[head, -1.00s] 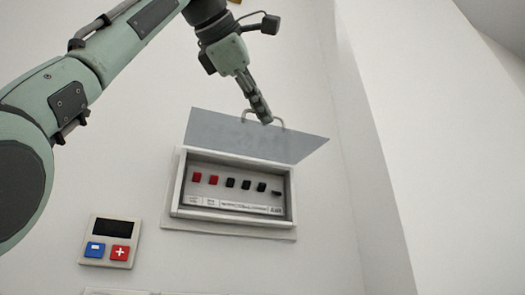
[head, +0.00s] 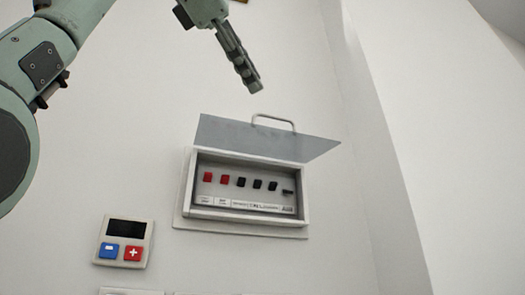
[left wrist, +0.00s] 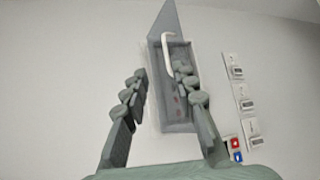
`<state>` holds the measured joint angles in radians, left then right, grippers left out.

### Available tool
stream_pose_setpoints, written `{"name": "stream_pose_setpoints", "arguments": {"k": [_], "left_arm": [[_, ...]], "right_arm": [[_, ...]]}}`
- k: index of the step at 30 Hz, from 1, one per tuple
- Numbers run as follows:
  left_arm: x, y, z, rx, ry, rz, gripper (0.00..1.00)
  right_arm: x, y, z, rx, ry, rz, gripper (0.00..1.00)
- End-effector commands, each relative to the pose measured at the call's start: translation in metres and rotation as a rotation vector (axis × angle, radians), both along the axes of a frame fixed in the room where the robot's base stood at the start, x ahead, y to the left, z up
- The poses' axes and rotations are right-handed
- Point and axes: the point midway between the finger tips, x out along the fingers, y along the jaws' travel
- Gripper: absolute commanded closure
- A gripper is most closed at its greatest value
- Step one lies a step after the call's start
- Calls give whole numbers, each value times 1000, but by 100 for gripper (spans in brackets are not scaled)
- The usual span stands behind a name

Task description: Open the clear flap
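The clear flap (head: 265,138) is a grey see-through panel hinged along the top of a white wall box. It stands swung up and out, and the box front below it is uncovered. A curved handle (head: 273,121) sits at the flap's outer edge. In the left wrist view the flap (left wrist: 166,22) and its pale handle (left wrist: 167,55) show beyond the fingers. My left gripper (head: 255,87) is above the handle and apart from it. Its fingers are spread with nothing between them in the left wrist view (left wrist: 163,82). My right gripper is not in view.
The box (head: 245,190) holds a row of red and black switches. A small panel (head: 124,241) with a dark display, a blue button and a red button is on the wall at lower left. A wall corner stands to the right.

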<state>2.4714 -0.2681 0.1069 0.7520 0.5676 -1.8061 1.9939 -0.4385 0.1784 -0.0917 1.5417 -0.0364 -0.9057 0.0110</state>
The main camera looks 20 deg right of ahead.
Motion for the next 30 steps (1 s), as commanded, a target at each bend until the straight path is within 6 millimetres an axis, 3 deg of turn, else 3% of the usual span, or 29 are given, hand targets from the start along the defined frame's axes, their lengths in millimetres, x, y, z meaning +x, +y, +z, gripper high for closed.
{"name": "stream_pose_setpoints", "arguments": {"k": [9,30], "left_arm": [[-24,24,9,0,0,0,73],[-24,24,9,1,1,0,73]], "right_arm": [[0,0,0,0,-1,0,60],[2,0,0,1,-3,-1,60]]}}
